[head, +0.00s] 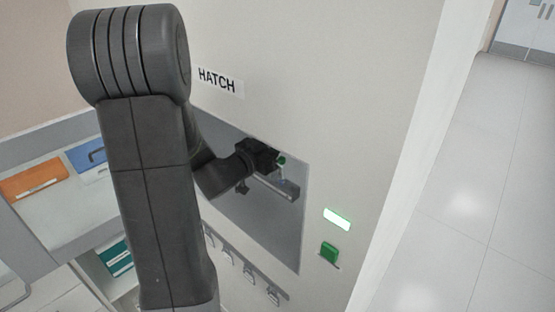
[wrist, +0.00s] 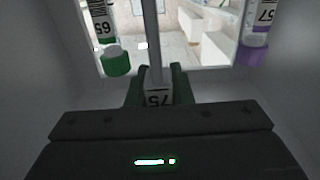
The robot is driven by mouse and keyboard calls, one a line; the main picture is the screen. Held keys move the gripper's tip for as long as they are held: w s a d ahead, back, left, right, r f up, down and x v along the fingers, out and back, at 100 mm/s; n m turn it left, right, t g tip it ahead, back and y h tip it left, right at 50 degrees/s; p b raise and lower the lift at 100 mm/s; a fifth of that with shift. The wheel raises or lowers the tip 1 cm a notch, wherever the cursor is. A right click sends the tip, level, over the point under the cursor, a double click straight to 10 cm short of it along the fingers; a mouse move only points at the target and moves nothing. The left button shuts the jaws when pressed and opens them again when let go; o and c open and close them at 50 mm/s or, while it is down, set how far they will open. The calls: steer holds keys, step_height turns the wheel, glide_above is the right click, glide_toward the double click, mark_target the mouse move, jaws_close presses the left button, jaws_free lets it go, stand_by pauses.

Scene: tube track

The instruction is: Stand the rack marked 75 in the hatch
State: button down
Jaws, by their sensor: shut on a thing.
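The hatch (head: 285,235) is a grey recess in the pale wall under a "HATCH" sign. My gripper (head: 268,165) is inside its opening, shut on the rack. A green-capped tube (wrist: 116,63) is at the left and a purple-capped tube (wrist: 252,52) at the right, both with number labels. In the head view my arm hides part of the hatch; the rack's base contact cannot be told.
A lit green panel (head: 337,219) and a green switch (head: 330,252) are on the wall right of the hatch. Several hooks or clips (head: 249,276) line the wall below. Shelves with an orange box (head: 35,179) and a blue box (head: 88,157) stand left. Open floor lies right.

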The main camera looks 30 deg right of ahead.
steer(key=shift+f+b, duration=1.1)
steer(key=shift+f, duration=0.55)
steer(key=shift+f, duration=0.2)
steer(key=c, duration=1.3)
jaws_free()
steer(key=shift+r, duration=0.1)
steer(key=shift+r, duration=0.15)
steer(key=b+v, duration=0.1)
steer(key=v, duration=1.1)
steer(key=shift+b, duration=0.35)
